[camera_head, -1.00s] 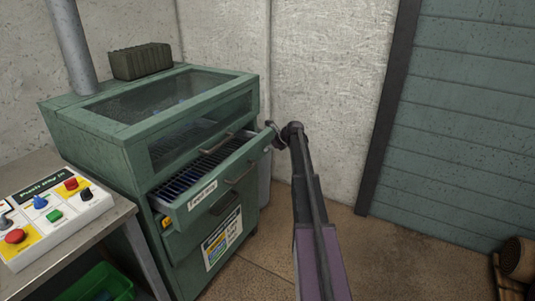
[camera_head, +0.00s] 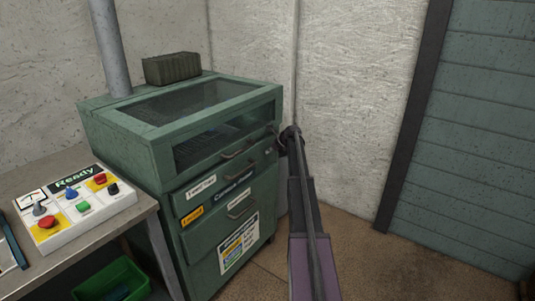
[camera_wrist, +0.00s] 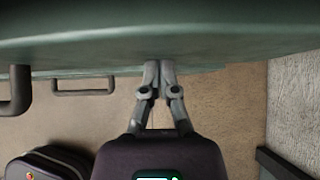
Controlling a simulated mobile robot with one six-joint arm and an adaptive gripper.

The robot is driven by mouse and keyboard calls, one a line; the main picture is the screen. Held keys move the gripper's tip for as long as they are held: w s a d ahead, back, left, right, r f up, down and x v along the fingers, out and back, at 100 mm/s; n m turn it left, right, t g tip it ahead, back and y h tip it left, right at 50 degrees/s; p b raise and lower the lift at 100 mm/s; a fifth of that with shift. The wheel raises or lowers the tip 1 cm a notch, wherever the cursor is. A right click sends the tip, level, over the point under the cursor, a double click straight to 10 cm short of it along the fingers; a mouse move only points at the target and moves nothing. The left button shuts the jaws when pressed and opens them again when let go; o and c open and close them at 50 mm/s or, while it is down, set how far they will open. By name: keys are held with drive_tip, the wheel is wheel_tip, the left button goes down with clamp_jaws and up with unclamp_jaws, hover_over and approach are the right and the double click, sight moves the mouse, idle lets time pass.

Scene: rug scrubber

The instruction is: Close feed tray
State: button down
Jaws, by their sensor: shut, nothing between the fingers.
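The feed tray (camera_head: 222,177) is the labelled green drawer front below the window of the green machine (camera_head: 130,145). Its front sits about flush with the machine, and its inside is hidden. My gripper (camera_head: 276,130) is at the right end of the machine's front, near the tray's upper right corner. In the wrist view, my gripper (camera_wrist: 159,66) is shut and empty, its fingertips at the edge of a green panel (camera_wrist: 160,35). Whether they still press on it is hard to tell.
A control box (camera_head: 75,205) with a "Ready" display stands on the bench (camera_head: 20,183) at left. A green bin (camera_head: 115,278) is under the bench. A pale wall (camera_head: 350,100) stands close behind my arm. The floor (camera_head: 380,265) at right is clear.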

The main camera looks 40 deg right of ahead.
drive_tip(key=shift+w+d+r, duration=0.1)
drive_tip(key=shift+w+d, duration=0.05)
drive_tip(key=shift+w, duration=0.05)
drive_tip(key=s+f+p+v, duration=0.2)
drive_tip(key=p+v, duration=0.5)
drive_tip(key=v, duration=0.6)
drive_tip(key=shift+d, duration=0.15)
idle(0.4)
drive_tip(key=shift+f, duration=0.1)
idle(0.4)
drive_tip(key=s+a+r+n+g+p, duration=0.1)
drive_tip(key=s+a+n+g+p, duration=0.3)
drive_tip(key=a, duration=0.7)
drive_tip(key=s+a+n+t, duration=0.15)
drive_tip(key=a+n, duration=0.45)
drive_tip(key=a, duration=0.6)
drive_tip(key=s+a+r+n+g+p, duration=0.1)
drive_tip(key=s+a+n+g+p, duration=0.25)
drive_tip(key=a, duration=0.75)
drive_tip(key=s+a+r+n+g+h+p, duration=0.2)
drive_tip(key=s+a+r+n+h+p, duration=0.1)
drive_tip(key=s+a+n, duration=1.5)
drive_tip(key=s+a, duration=0.3)
drive_tip(key=s, duration=0.1)
drive_tip(key=shift+a+n+g, duration=0.2)
drive_tip(key=shift+n+g, duration=0.1)
drive_tip(key=shift+n, duration=0.05)
